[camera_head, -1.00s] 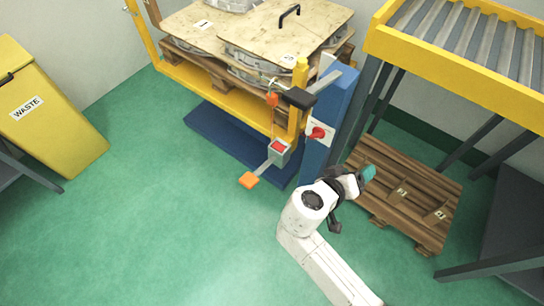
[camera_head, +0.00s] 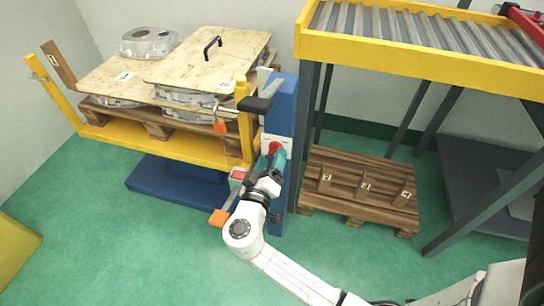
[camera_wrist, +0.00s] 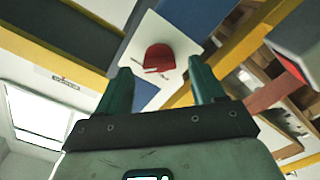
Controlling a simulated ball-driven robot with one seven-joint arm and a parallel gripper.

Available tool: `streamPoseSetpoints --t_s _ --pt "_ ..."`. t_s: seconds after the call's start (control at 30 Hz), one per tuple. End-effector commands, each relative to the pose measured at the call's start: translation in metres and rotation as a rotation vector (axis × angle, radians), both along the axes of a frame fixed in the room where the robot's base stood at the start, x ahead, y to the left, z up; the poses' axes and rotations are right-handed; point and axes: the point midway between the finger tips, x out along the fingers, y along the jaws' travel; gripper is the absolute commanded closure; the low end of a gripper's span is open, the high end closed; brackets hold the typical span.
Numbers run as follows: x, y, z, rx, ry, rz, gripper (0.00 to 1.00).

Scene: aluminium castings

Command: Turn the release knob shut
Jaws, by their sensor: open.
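The red release knob (camera_head: 274,147) sits on a pale plate on the blue column (camera_head: 282,105) of the lift. The wrist view shows the knob (camera_wrist: 159,57) ahead, on its white plate (camera_wrist: 178,36), with a dark line of marking beside it. My gripper (camera_head: 271,156) is open, its teal fingers just in front of the knob. In the wrist view the open fingers (camera_wrist: 160,68) stand on either side of the knob in the picture, with nothing held. I cannot tell whether they touch it or how deep they reach.
The yellow frame (camera_head: 170,146) carries a wooden pallet with castings and boards. A grey box with a red button (camera_head: 238,174) and an orange pedal (camera_head: 219,217) are left of my arm. A roller conveyor (camera_head: 420,62) stands right, above a wooden pallet (camera_head: 350,205).

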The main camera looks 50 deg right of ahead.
Motion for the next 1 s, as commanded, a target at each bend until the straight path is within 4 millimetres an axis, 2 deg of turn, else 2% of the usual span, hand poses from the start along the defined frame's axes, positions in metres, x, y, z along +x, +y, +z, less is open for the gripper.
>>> streamPoseSetpoints --t_s 0.2,0.53,1.0 --pt "0.007 -0.018 0.000 0.000 0.001 0.000 0.32" --pt "0.008 -0.021 0.000 0.000 0.001 0.000 0.32" --pt "0.008 -0.021 0.000 0.000 0.001 0.001 0.77"
